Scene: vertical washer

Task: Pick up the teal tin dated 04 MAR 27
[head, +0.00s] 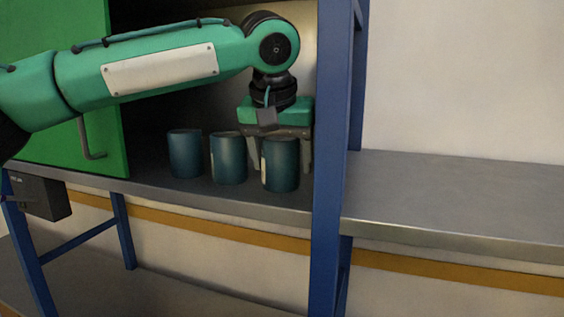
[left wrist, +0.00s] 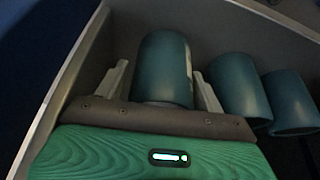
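Three teal tins stand upright in a row on the cabinet shelf: a left tin (head: 185,153), a middle tin (head: 228,159) and a right tin (head: 282,172). The right tin has a pale label strip on its left side. No date is readable on any tin. My left gripper (head: 283,160) is at the right tin, open, with one finger on either side. In the left wrist view this tin (left wrist: 163,66) stands between the fingers, with small gaps seen; the other two tins (left wrist: 239,85) (left wrist: 291,100) are to its right. My right gripper is not in view.
A blue post (head: 327,160) and the cabinet's side wall stand close right of the gripper. An open green door (head: 70,135) with a handle is at left. A bare metal counter (head: 450,195) extends right of the post.

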